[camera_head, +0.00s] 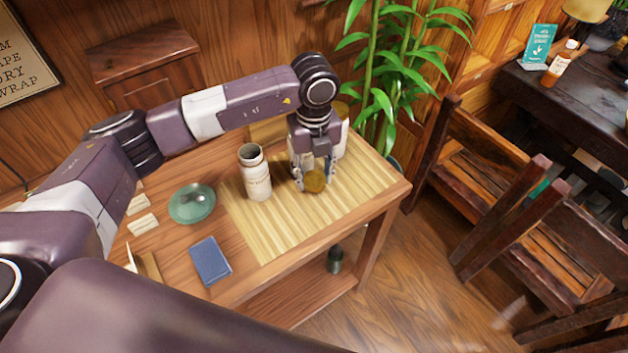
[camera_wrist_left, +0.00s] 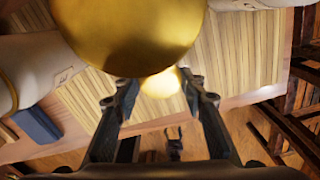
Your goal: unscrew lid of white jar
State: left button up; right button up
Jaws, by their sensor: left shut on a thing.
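The white jar (camera_head: 258,182) stands upright on the bamboo mat, its mouth open and dark inside. It has dark lettering on its side. In the wrist view a white jar shows at the left edge (camera_wrist_left: 35,68), cut off. My left gripper (camera_head: 314,178) points down over the mat to the right of the jar, apart from it. It is shut on a round gold lid (camera_head: 315,183). The lid shows between the fingertips (camera_wrist_left: 160,98) in the wrist view as a bright gold patch (camera_wrist_left: 160,84). My right gripper is not in view.
A pale thing with a gold-tan top (camera_head: 342,110) stands behind my gripper, partly hidden; a large gold round top (camera_wrist_left: 130,30) fills the upper wrist view. A green plate (camera_head: 180,212) and a blue book (camera_head: 210,261) lie left of the mat (camera_head: 275,240). The mat's front is clear.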

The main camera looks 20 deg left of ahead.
aim_at(314, 179)
pick_arm(q)
notch_tip(314, 179, down, 3)
jog(key=shift+f, duration=0.1)
jog(key=shift+f, duration=0.1)
jog(key=shift+f, duration=0.15)
jog(key=o, duration=1.3)
